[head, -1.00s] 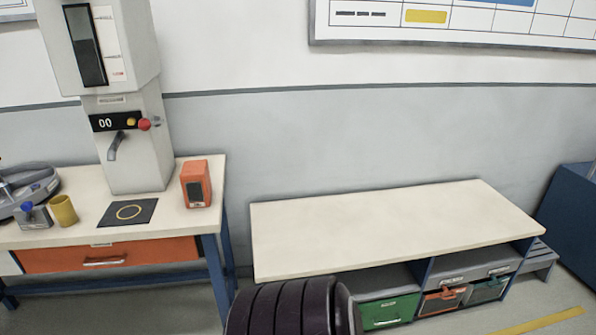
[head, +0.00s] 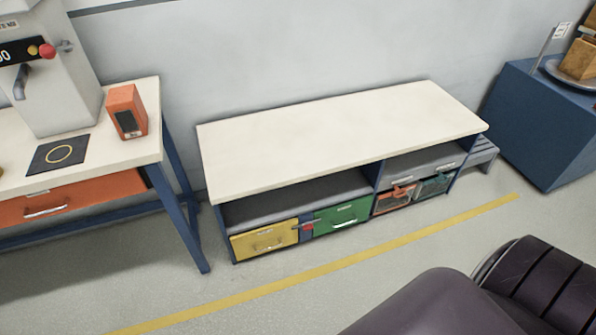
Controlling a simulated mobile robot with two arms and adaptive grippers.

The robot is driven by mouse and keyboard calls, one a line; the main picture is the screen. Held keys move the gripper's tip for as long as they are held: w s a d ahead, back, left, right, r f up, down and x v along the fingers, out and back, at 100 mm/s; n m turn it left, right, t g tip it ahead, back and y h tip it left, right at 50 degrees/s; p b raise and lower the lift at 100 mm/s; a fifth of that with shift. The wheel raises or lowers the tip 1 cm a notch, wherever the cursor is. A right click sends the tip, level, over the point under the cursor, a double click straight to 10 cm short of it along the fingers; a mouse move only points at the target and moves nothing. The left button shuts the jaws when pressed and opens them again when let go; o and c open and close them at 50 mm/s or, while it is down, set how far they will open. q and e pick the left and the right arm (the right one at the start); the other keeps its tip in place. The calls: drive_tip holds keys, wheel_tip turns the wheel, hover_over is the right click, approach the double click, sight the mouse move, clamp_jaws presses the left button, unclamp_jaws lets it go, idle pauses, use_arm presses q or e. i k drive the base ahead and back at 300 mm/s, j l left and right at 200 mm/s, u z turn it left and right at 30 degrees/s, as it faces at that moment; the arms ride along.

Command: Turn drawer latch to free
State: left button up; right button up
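A low bench with a cream top (head: 330,140) stands against the wall. Under it are a yellow drawer (head: 262,243) and a green drawer (head: 342,217), side by side and looking shut. Between their fronts is a small latch-like part (head: 307,228), red with a blue-grey surround. It is too small to tell which way it is turned. Neither of my grippers is in view. Only a dark, ribbed part of my own body shows at the bottom right.
Orange (head: 394,199) and teal (head: 434,186) bins sit at the bench's right end. A workbench with an orange drawer (head: 70,200) stands left, a blue cabinet (head: 545,125) right. Floor in front is clear, crossed by a yellow line (head: 330,267).

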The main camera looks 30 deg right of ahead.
sight(308, 225)
drive_tip(key=z, duration=1.1)
